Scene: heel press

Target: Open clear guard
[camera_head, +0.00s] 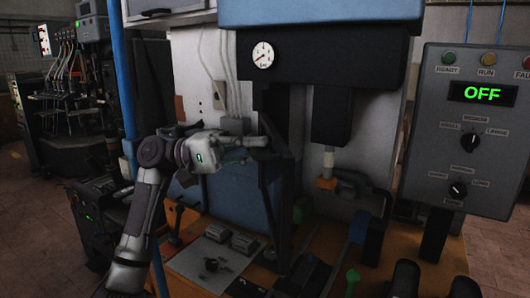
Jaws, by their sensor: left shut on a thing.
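The clear guard (284,195) stands upright in front of the press, seen nearly edge-on as a dark frame; its see-through pane is hard to make out. My left gripper (258,142) reaches in from the left and is shut on the guard at the upper part of its frame. The fingers hide the exact place of contact. My right gripper is not in view.
The control box (465,130) at the right reads OFF and has knobs and lamps. The press head (330,85) with a round gauge (263,55) is above. A blue post (122,90) stands at the left. Levers and a green knob (352,276) crowd the orange bench front.

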